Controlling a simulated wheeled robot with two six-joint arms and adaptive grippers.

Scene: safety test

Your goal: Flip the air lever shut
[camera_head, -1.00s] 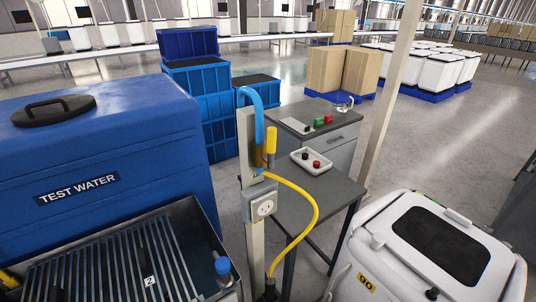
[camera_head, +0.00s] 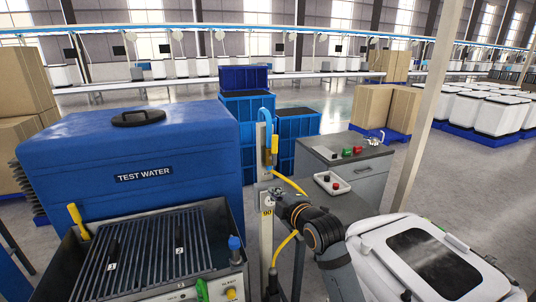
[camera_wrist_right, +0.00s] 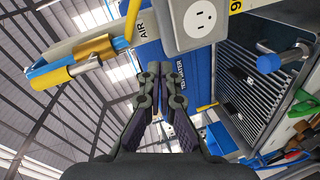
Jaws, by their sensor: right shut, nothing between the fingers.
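A post (camera_head: 266,205) carries a blue hose (camera_head: 262,105) curving over its top. A yellow cylindrical piece (camera_head: 274,146) stands upright beside it; I cannot tell whether this is the air lever. In the right wrist view, a yellow piece (camera_wrist_right: 52,74) with a blue end lies left of the post, near the "AIR" label (camera_wrist_right: 142,29). My right gripper (camera_wrist_right: 160,70) is shut and empty, its fingertips just below the post and apart from the yellow piece. In the head view the right arm reaches the post and its fingers are hard to make out. My left gripper is not in view.
A yellow hose (camera_head: 284,248) loops beside the post. A blue TEST WATER tank (camera_head: 140,155) and a slatted basin (camera_head: 160,250) stand left.

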